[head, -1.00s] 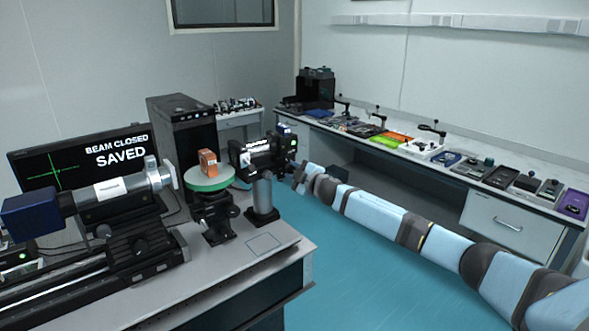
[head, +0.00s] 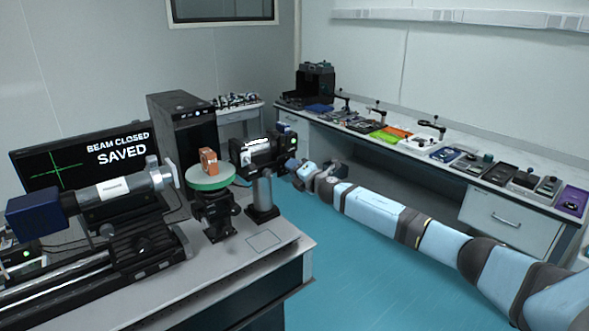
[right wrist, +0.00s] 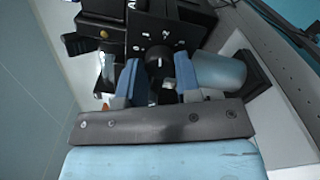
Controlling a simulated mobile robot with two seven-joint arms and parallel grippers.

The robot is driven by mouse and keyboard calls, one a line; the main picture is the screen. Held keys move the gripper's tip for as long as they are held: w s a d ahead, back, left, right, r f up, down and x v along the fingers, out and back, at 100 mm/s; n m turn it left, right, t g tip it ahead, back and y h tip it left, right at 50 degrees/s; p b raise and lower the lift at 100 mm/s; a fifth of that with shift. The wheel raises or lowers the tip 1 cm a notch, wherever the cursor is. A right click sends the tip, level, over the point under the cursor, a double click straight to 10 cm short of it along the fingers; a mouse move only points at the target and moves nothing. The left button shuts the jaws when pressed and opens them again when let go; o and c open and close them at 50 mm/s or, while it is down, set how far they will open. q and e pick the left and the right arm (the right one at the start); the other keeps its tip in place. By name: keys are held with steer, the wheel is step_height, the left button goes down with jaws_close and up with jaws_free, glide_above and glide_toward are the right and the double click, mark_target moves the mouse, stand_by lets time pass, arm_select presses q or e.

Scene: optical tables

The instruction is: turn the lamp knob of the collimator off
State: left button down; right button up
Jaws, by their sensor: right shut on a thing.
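The collimator (head: 258,152) is a black boxy unit with a white label on a grey post, at the right end of the near optical table. My right gripper (head: 292,166) is at its right end, and the fingertips are hard to make out in the head view. In the right wrist view, the black round knob (right wrist: 157,62) on the collimator's dark panel (right wrist: 150,32) lies between the two blue fingers of my right gripper (right wrist: 158,74). The gripper is shut on this knob. My left gripper is not in view.
A green-topped stage (head: 208,180) with an orange block (head: 208,161) stands left of the collimator. A monitor (head: 85,160) reads "BEAM CLOSED SAVED". A long bench (head: 470,150) with several devices runs along the right wall. Blue floor (head: 350,260) is open between the tables.

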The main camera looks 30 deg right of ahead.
steer(key=shift+n+p, duration=1.15)
steer(key=shift+n, duration=6.45)
steer(key=shift+f, duration=0.1)
steer(key=o, duration=0.9)
